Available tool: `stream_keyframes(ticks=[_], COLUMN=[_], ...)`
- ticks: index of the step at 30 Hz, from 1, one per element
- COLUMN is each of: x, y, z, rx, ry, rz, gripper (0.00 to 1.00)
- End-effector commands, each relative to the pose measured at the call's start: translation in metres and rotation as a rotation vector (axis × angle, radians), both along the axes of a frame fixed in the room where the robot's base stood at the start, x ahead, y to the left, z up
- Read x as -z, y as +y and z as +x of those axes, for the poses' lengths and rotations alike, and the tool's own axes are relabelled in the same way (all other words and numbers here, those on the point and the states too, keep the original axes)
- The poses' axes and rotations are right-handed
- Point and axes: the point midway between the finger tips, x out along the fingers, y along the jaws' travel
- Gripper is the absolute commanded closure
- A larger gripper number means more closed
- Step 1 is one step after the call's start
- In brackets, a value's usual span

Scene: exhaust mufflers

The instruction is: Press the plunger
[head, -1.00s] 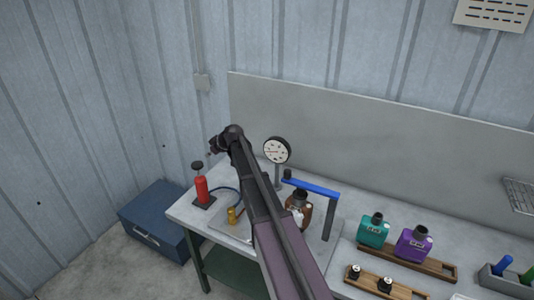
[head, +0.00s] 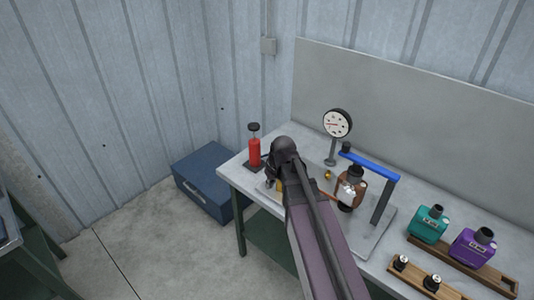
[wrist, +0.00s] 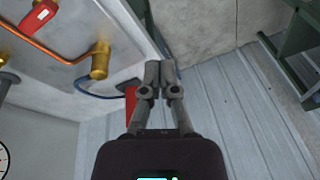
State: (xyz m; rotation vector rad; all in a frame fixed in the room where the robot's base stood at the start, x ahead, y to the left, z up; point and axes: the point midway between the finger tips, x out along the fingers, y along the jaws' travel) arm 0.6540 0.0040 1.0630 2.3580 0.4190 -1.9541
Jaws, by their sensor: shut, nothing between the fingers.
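The red hand pump (head: 254,152) stands on a dark base at the left end of the workbench. Its plunger has a black knob (head: 254,127) raised above the red body on a short rod. My gripper (head: 270,184) is low in front and to the right of the pump, partly hidden by my arm. In the wrist view my gripper (wrist: 160,72) has its fingers together and empty. Part of the red pump (wrist: 131,103) shows just left of the fingers there; the knob is not visible in that view. I cannot tell whether the fingers touch the pump.
A round gauge (head: 337,123), a brown jar (head: 351,188) and a blue-handled frame (head: 371,166) stand to the right. A brass fitting (wrist: 100,62) and blue hose (wrist: 95,95) are near the pump. A blue box (head: 205,184) sits on the floor left of the workbench (head: 231,173).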

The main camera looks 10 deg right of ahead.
Motion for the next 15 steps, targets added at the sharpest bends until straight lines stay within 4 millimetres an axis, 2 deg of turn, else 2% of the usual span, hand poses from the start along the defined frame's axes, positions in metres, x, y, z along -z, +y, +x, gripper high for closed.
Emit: stream_keyframes(ticks=[1, 3, 6, 10, 15], x=[0.013, 0.02, 0.027, 0.03, 0.03], y=[0.002, 0.001, -0.001, -0.004, -0.005], z=[-0.035, -0.064, -0.094, -0.114, -0.118], rx=[0.037, 0.096, 0.163, 0.216, 0.232], ry=[0.041, 0.092, 0.144, 0.178, 0.189], rz=[-0.028, -0.066, -0.113, -0.15, -0.161], gripper=[1.0, 1.0, 1.0, 1.0, 1.0])
